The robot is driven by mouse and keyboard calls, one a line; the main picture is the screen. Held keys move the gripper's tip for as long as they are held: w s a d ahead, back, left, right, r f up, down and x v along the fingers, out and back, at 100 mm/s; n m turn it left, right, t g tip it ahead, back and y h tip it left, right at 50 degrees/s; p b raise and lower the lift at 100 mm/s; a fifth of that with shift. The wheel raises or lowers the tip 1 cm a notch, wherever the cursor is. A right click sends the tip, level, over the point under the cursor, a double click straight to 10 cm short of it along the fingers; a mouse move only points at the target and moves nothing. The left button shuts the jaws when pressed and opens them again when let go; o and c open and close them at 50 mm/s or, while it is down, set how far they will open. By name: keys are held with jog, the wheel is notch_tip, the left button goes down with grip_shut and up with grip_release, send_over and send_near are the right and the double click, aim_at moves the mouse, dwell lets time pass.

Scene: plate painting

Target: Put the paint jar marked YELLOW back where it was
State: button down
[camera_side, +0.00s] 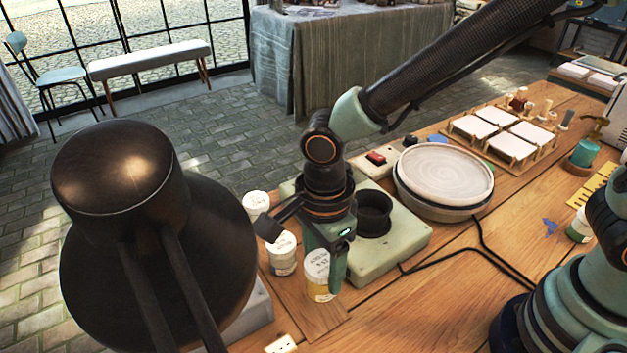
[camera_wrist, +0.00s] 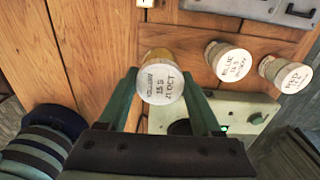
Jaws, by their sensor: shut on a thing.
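The paint jar marked YELLOW (camera_wrist: 160,80) has a white lid with dark lettering and sits between my two fingers in the wrist view. In the side view this jar (camera_side: 318,276) shows a yellow band low on its side. My gripper (camera_side: 334,262) is shut on it, with a green finger in front of part of it. The jar looks upright at the front of the jar row; I cannot tell whether its base touches the wood. The jars marked BLUE (camera_wrist: 230,63) and RED (camera_wrist: 287,73) stand apart from it in a row.
A pale green machine (camera_side: 405,243) with an empty black round well (camera_side: 374,213) is right beside the jars. A round pale plate (camera_side: 445,172) lies behind it. A large dark lamp-like shape (camera_side: 150,240) fills the left foreground. A black cable (camera_side: 470,252) crosses the bare wood at right.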

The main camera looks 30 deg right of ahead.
aim_at(322, 285)
jog(key=shift+f, duration=2.6)
jog(key=shift+c, duration=0.3)
grip_release()
jog(key=shift+f, duration=0.1)
notch_tip(322, 285, up, 12)
jog(key=shift+r, duration=0.1)
jog(key=d+r+n+t, duration=0.2)
jog(key=d+r+n, duration=0.2)
jog(key=d+n, duration=0.5)
jog(key=d+r+n+t, duration=0.3)
jog(key=d+n, duration=0.6)
jog(key=d, duration=0.6)
jog(key=shift+w+d+r+t, duration=0.3)
jog(key=shift+w+r, duration=0.05)
jog(key=shift+r, duration=0.35)
